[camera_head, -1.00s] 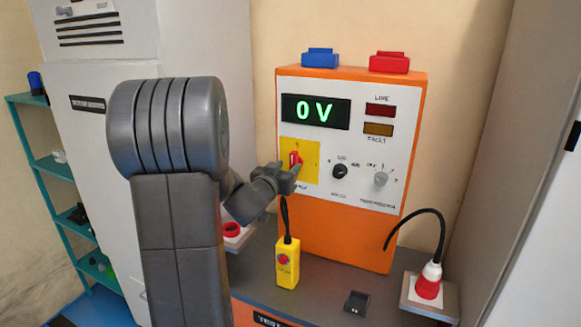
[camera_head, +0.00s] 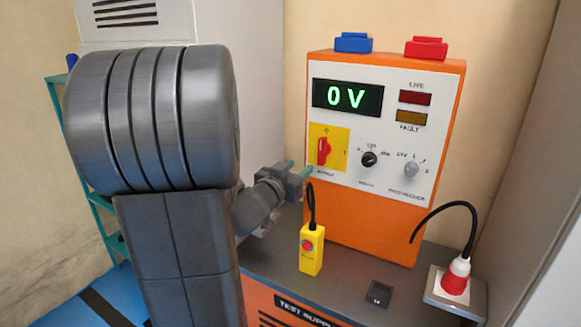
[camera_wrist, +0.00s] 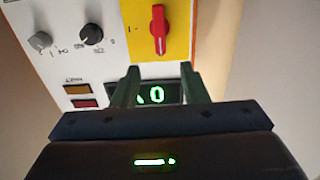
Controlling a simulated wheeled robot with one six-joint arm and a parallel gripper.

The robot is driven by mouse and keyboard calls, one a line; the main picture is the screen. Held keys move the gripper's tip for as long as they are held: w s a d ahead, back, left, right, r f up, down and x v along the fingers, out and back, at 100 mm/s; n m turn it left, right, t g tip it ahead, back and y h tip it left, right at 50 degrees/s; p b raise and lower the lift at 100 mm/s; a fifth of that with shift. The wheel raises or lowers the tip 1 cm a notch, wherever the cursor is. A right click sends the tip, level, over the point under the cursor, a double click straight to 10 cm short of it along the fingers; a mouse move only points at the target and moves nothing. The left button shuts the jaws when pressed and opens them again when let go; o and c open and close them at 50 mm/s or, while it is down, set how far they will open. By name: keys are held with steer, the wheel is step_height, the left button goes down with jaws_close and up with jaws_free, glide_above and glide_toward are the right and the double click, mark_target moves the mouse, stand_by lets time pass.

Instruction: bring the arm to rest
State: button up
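My gripper (camera_head: 299,167) is in front of the orange test supply (camera_head: 460,105), just below and left of its red rotary switch (camera_head: 323,151) on the yellow plate. Its two greenish fingers are apart with nothing between them, as the wrist view also shows (camera_wrist: 160,82). The red switch handle stands upright in the wrist view (camera_wrist: 158,28), clear of the fingers. The display (camera_head: 347,97) reads 0 V. My arm covers the left part of the head view.
A yellow handheld box (camera_head: 311,255) with a red button stands on the grey bench top (camera_head: 350,290), its black cable rising beside my gripper. A red-and-white plug (camera_head: 456,275) is at the right. Blue (camera_head: 353,43) and red (camera_head: 426,48) blocks sit on the supply.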

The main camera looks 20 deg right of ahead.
mark_target(320, 149)
steer(key=p+x, duration=0.2)
steer(key=x, duration=1.1)
steer(key=shift+w+d, duration=0.25)
steer(key=shift+w, duration=0.05)
steer(key=shift+d+f+b, duration=0.1)
steer(key=shift+f+b, duration=0.05)
steer(key=shift+b, duration=0.25)
steer(key=shift+m, duration=0.3)
steer(key=shift+r, duration=0.25)
